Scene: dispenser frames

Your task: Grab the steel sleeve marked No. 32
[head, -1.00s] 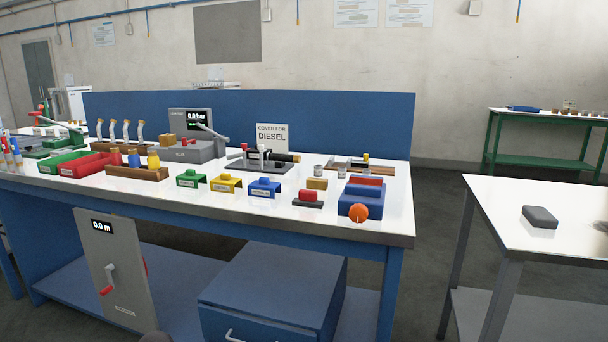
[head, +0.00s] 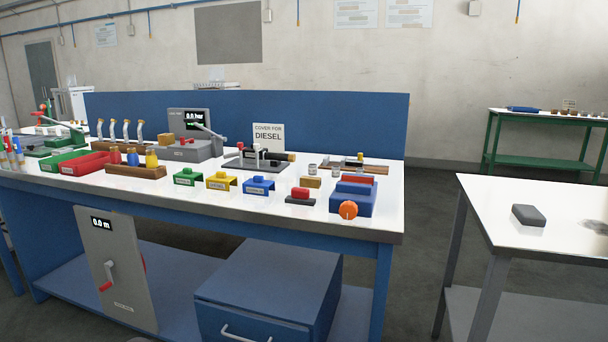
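Two small steel-grey cylinders stand on the white top of the blue workbench (head: 290,226), right of the middle: a left one (head: 312,169) and a right one (head: 336,170). They look like sleeves, but any number on them is too small to read, so I cannot tell which is No. 32. A small upright piece with a yellow top (head: 360,158) stands behind them near a brown wooden holder (head: 376,169). My gripper is not in view.
A tan block (head: 312,182), a red-topped block (head: 300,195) and a blue box with an orange knob (head: 348,210) stand near the cylinders. A blue drawer cabinet (head: 262,285) is below. A white-topped table (head: 545,195) stands right, across a floor gap.

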